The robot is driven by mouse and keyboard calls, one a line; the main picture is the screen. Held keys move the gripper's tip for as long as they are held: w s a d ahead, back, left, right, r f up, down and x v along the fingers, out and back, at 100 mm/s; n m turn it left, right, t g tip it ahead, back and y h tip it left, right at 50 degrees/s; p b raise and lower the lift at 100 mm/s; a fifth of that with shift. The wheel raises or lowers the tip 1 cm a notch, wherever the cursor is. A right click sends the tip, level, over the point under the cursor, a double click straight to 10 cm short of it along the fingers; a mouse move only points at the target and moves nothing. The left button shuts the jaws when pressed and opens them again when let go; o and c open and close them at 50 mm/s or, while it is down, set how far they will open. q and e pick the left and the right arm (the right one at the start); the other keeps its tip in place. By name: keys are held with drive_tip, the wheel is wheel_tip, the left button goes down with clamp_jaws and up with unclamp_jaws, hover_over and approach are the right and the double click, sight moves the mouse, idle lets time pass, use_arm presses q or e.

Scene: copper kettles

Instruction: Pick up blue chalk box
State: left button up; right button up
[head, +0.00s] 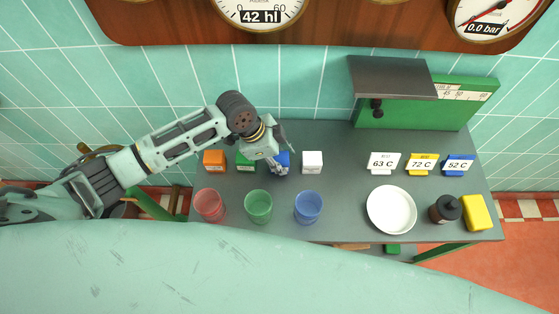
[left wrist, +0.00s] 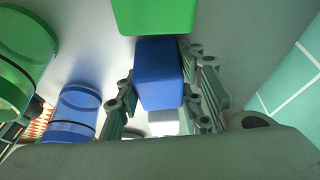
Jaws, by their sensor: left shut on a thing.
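The blue chalk box (head: 283,157) is at the back of the grey table, partly hidden by my left gripper (head: 277,160). In the left wrist view the blue chalk box (left wrist: 158,75) is between the fingers of my left gripper (left wrist: 160,95), which is shut on it. I cannot tell whether the box touches the table. My right gripper is not in view.
The green box (head: 245,162) is just left of the blue one, the orange box (head: 213,160) farther left, and the white box (head: 312,161) to the right. Red (head: 209,204), green (head: 258,206) and blue (head: 308,207) cups stand in front. A white bowl (head: 391,209) is farther right.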

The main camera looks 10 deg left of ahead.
sight(284, 157)
use_arm(q)
drive_tip(key=shift+c, duration=0.6)
drive_tip(key=shift+r, duration=0.15)
drive_tip(key=shift+w+r, duration=0.1)
drive_tip(key=shift+r, duration=0.45)
wheel_tip(284, 157, up, 3)
drive_tip(key=shift+f+b, duration=0.1)
drive_tip(key=shift+b, duration=0.2)
drive_tip(key=s+d+r, duration=0.2)
drive_tip(key=s+r, duration=0.5)
drive_tip(key=s, duration=0.4)
drive_tip(key=shift+s, duration=0.3)
